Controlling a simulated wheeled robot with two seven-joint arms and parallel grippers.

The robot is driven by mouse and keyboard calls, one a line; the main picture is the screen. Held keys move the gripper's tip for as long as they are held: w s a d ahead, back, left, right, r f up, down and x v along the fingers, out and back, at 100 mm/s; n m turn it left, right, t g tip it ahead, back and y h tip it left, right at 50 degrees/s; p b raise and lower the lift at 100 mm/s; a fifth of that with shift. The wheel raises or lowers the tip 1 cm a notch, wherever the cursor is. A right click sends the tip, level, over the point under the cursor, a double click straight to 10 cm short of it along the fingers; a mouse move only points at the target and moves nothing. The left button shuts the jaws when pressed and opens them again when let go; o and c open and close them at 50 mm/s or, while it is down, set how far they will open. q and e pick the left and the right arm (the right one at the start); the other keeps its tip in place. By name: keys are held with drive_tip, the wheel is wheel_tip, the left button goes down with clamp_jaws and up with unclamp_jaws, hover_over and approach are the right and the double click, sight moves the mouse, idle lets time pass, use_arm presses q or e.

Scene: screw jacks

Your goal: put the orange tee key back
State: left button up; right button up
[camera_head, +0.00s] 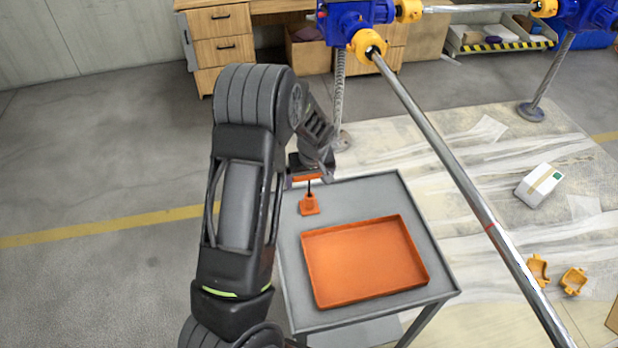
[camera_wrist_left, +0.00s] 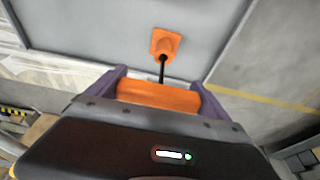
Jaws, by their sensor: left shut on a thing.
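The orange tee key shows as an orange cross handle (camera_wrist_left: 158,96) with a thin black shank, and its handle also shows in the head view (camera_head: 307,178). My left gripper (camera_wrist_left: 158,92) is shut on the handle, one purple finger at each end. The shank points down at the small orange holder (camera_wrist_left: 164,43), which stands on the grey cart near its far left corner and shows in the head view (camera_head: 309,206). The shank tip meets the holder in both pictures; I cannot tell how deep it sits. My right gripper is not in view.
An orange tray (camera_head: 365,262), empty, lies on the grey cart (camera_head: 290,262) nearer to me than the holder. A long steel shaft (camera_head: 450,160) with blue-and-yellow jack gear runs past the cart's right side. A white box (camera_head: 540,185) and yellow parts (camera_head: 572,281) lie on the floor sheeting.

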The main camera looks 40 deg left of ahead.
use_arm(q)
drive_tip(key=shift+f, duration=0.1)
drive_tip(key=o, duration=1.8)
drive_tip(key=shift+r, duration=0.3)
drive_tip(key=b+v, duration=0.2)
drive_tip(key=v, duration=0.9)
drive_tip(key=shift+s+r, duration=0.15)
drive_tip(key=shift+r, duration=0.15)
drive_tip(key=shift+d, duration=0.1)
